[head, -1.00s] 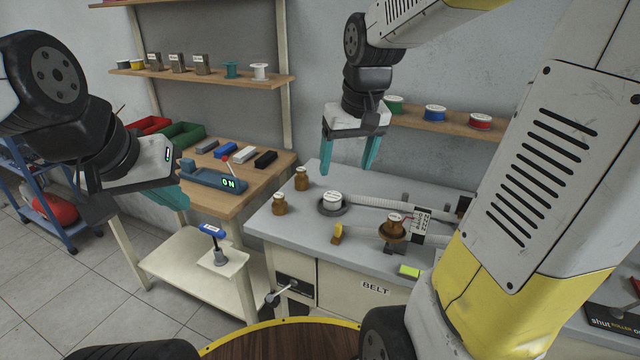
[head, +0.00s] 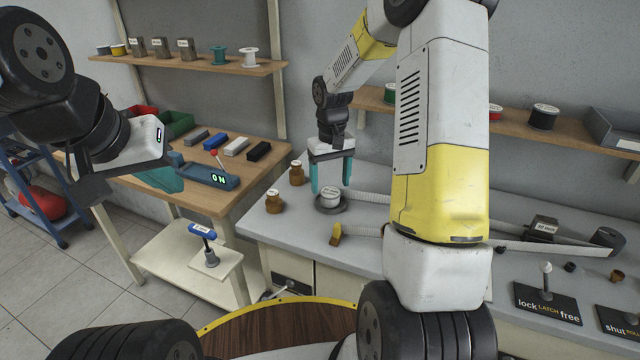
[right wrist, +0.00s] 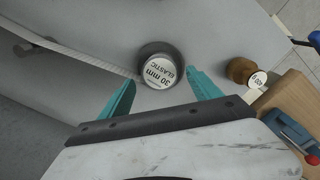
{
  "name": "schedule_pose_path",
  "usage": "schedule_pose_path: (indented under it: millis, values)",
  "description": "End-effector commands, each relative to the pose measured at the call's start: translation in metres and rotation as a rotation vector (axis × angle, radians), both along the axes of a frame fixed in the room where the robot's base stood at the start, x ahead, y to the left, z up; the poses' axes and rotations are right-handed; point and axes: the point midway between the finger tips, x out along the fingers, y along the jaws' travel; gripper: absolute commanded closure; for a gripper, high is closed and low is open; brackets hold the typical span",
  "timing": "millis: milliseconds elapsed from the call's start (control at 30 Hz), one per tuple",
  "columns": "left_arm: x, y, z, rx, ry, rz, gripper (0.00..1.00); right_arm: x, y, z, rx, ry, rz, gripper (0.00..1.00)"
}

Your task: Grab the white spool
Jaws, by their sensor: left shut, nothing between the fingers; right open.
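A white spool (head: 249,57) stands on the upper-left wall shelf beside a teal spool (head: 219,55). A white-topped roll (head: 331,194) sits in a dark round holder on the grey bench. In the right wrist view its label reads "30 mm ELASTIC" (right wrist: 160,72). My right gripper (head: 330,188) is open and points down over this roll. In the right wrist view the roll lies in the gap between the fingertips (right wrist: 161,80), with nothing gripped. My left gripper (head: 166,182) is shut and empty near the wooden table, far from both.
Brown jars (head: 274,201) stand left of the roll. A yellow piece (head: 336,235) lies in front of it, and white strip runs to the right. A blue device reading "ON" (head: 208,174) sits on the wooden table. My right forearm hides the bench's middle.

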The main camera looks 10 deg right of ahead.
Motion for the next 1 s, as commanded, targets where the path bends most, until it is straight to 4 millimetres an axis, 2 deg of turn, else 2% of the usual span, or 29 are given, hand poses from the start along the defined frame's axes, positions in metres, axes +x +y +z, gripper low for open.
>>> schedule_pose_path:
  millis: [33,200,467,567,800,833,1000]
  values:
    - [0.0,0.0,0.0,0.0,0.0,0.0,1.0,-0.002,0.0,-0.01,0.001,0.004,0.0,0.27]
    - [0.0,0.0,0.0,0.0,0.0,0.0,1.0,-0.002,0.0,-0.03,0.0,0.003,0.001,0.27]
    - [0.0,0.0,0.0,0.0,0.0,0.0,1.0,-0.001,0.0,-0.033,0.001,0.0,0.0,0.27]
    - [0.0,0.0,0.0,0.0,0.0,0.0,1.0,-0.001,0.0,-0.033,0.0,0.0,0.0,0.43]
    - [0.0,0.0,0.0,0.0,0.0,0.0,1.0,-0.001,0.0,-0.033,0.0,0.0,0.0,0.9]
    - [0.0,0.0,0.0,0.0,0.0,0.0,1.0,-0.001,0.0,-0.033,0.0,0.0,0.0,0.92]
    - [0.0,0.0,0.0,0.0,0.0,0.0,1.0,-0.001,0.0,-0.033,0.0,0.0,0.0,0.93]
